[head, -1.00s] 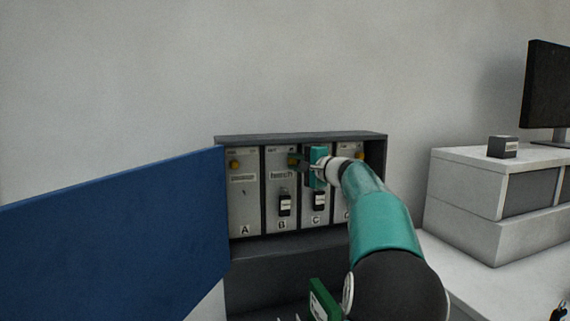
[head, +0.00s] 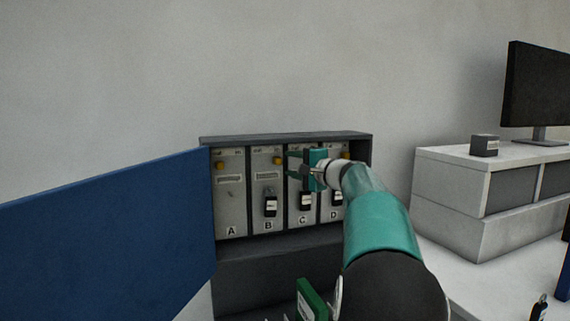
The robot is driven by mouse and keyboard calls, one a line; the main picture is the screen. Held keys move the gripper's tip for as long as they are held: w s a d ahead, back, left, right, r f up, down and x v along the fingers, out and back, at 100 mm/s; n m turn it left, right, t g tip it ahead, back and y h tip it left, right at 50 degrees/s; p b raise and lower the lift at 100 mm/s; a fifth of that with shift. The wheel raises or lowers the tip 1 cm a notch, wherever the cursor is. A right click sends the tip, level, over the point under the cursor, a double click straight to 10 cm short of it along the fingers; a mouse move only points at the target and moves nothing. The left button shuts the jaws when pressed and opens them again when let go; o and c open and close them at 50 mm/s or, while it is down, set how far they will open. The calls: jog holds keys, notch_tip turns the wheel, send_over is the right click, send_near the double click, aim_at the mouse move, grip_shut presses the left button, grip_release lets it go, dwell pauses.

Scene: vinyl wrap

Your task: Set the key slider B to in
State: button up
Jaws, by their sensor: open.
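The dark cabinet (head: 285,137) holds grey panels lettered A, B, C and D. Panel B (head: 259,222) has a small yellow slider knob (head: 278,160) near its upper right, under print too small to read. The gripper hides the upper part of panel C.
Panel A's yellow knob (head: 219,166) is at its left; panel D's knob (head: 346,156) shows behind my arm. The blue cabinet door (head: 110,235) stands open at left. A white unit (head: 440,198) with a monitor (head: 540,85) stands at right.

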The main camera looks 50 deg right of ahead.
jog(key=s+a, duration=0.1)
jog(key=s, duration=0.8)
jog(key=shift+s, duration=0.15)
jog(key=shift+s+a, duration=0.1)
